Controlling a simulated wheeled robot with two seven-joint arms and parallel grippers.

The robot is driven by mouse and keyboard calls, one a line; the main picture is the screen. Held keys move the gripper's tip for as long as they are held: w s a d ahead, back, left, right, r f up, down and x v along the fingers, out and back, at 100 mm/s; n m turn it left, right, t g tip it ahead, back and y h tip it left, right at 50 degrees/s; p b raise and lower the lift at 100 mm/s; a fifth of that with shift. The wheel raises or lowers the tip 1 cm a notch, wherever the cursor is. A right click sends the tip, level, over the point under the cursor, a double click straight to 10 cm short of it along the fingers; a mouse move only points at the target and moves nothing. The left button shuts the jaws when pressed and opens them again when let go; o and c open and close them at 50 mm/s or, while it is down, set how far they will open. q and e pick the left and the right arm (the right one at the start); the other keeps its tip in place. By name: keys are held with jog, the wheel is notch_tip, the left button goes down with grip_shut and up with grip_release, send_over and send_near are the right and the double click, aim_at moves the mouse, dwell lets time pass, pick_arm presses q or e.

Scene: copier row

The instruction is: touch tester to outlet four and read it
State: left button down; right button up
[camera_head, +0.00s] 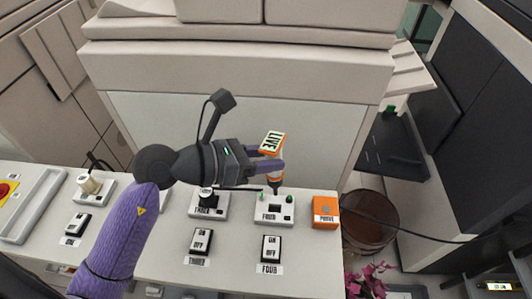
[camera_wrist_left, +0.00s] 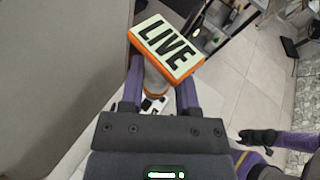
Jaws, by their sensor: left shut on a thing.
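My left gripper (camera_head: 268,166) is shut on the tester (camera_head: 271,143), an orange-edged block with a pale display reading LIVE. The display also reads LIVE in the left wrist view (camera_wrist_left: 167,46). The tester's dark tip points down at the back of outlet four (camera_head: 274,213), a white box labelled FOUR with green knobs on top. The tip appears to meet the box; exact contact is too small to tell. A switch marked ON and OFF (camera_head: 271,246) with a FOUR label sits in front. My right gripper (camera_wrist_left: 258,137) shows dark and small in the left wrist view.
A brown bin (camera_head: 369,220) stands beyond the counter's right end.

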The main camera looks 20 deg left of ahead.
pick_arm(q)
notch_tip(320, 180, down, 6)
jog(key=b, duration=0.4)
jog(key=shift+f, duration=0.15)
jog(key=shift+f+b, duration=0.15)
jog(key=shift+b, duration=0.25)
jog(key=shift+f, duration=0.1)
dwell(0.3)
